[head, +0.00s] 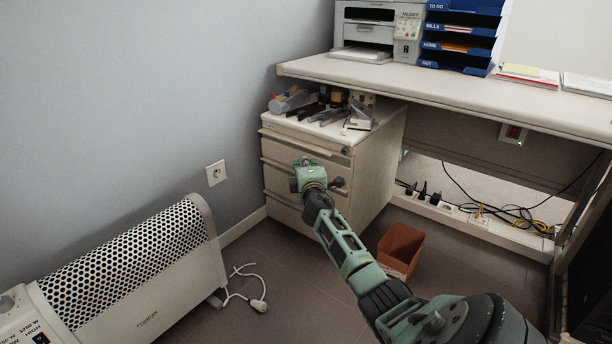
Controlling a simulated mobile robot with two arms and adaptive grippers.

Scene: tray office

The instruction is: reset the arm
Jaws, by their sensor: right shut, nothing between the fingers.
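My right arm comes in from the lower right and reaches up and away from me. Its green gripper (306,163) is in front of the beige drawer cabinet (374,178), near its upper drawers. The gripper is shut and holds nothing. I cannot tell whether it touches the drawer front. My left gripper does not show.
A white heater (140,268) stands at the lower left, its plug (258,305) on the floor. An orange bin (401,249) is beside my right arm. The desk (440,88) holds a printer (378,30) and blue trays (459,38). Cables (515,213) hang underneath.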

